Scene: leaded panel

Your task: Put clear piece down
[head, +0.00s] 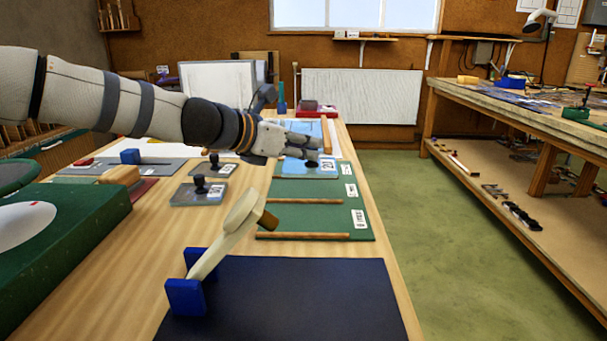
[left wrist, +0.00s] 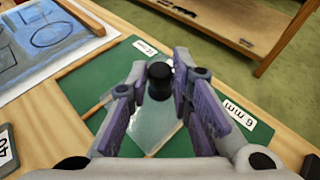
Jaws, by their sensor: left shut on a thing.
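The clear piece (left wrist: 152,128) is a see-through plate with a black knob (left wrist: 158,82). My left gripper (left wrist: 160,98) is shut on this knob, with purple-padded fingers on both sides. The plate is over the green board (left wrist: 88,82), tilted relative to it in the picture; I cannot tell whether it touches. In the head view my left gripper (head: 305,152) is over the far part of the green board (head: 320,218), which has wooden strips (head: 305,201) and white labels (head: 358,217). My right gripper is not in view.
Two more clear plates with black knobs (head: 199,188) lie left of the green board. A dark blue mat (head: 300,300) with a cream tool on blue supports (head: 185,297) is in front. A blue drawing sheet (left wrist: 45,40) lies beyond the board. The table's right edge is close.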

